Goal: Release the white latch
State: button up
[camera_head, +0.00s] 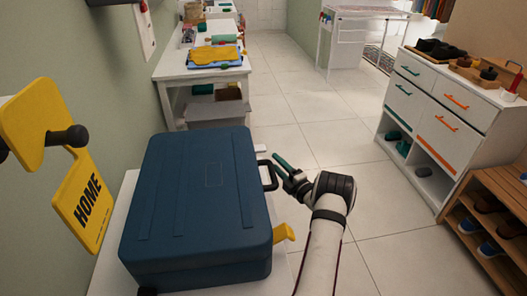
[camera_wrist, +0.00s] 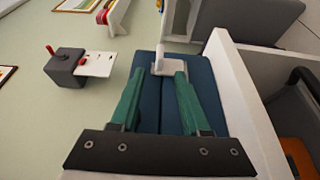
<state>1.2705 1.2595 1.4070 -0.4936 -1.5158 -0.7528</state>
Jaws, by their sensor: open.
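A blue suitcase (camera_head: 195,195) lies flat on a white surface in the head view, and its side also shows in the wrist view (camera_wrist: 161,115). The white latch (camera_wrist: 168,67) is on the suitcase's side, just beyond and between my fingertips. In the head view a small white piece (camera_head: 260,148), seemingly this latch, shows past the black handle (camera_head: 268,175). A yellow latch (camera_head: 285,232) sticks out at the near end. My gripper (camera_head: 281,163) has green fingers, open with nothing between them, by the handle; it also shows in the wrist view (camera_wrist: 157,76).
A yellow HOME sign (camera_head: 84,203) hangs on the left wall beside black pegs. A white desk (camera_head: 203,72) with folded things stands behind the suitcase. A white drawer cabinet (camera_head: 440,112) and a wooden shoe rack (camera_head: 490,215) stand right. The tiled floor between is clear.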

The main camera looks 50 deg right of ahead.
aim_at(265, 152)
jog(key=x, duration=0.8)
jog(key=shift+w+d, duration=0.15)
jog(key=shift+w, duration=0.15)
grip_shut()
